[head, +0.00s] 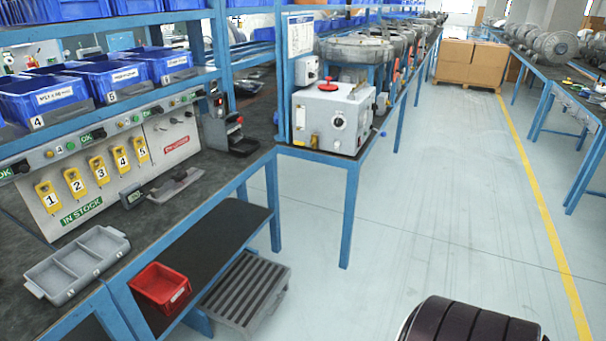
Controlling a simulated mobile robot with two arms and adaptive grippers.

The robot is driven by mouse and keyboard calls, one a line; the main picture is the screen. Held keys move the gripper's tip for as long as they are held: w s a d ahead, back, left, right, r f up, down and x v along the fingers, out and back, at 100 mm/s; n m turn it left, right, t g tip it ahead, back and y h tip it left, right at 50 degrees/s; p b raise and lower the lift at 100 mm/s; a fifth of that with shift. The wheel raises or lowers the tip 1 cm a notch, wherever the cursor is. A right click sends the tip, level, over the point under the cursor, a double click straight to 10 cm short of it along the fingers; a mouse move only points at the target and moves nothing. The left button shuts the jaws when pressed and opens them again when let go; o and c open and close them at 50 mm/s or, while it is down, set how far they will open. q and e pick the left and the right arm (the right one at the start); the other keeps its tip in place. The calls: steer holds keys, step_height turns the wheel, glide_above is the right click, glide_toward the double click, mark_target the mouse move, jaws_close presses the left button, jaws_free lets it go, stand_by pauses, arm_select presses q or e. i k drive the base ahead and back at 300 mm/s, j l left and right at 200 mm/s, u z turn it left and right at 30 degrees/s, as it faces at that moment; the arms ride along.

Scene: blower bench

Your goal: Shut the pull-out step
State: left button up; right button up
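The pull-out step (258,279) is a grey slatted platform low down at the bottom middle of the head view. It sticks out to the right from under the dark lower shelf of the blue bench. The shelf hides its inner end, so I cannot tell how far it reaches underneath. Neither of my grippers is in view.
A red bin (160,286) sits on the lower shelf (215,238) beside the step. A grey divided tray (78,265) lies on the bench top. Blue bench legs (349,215) stand behind the step.

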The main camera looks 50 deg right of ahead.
mark_target(241, 297)
steer(key=z, duration=1.35)
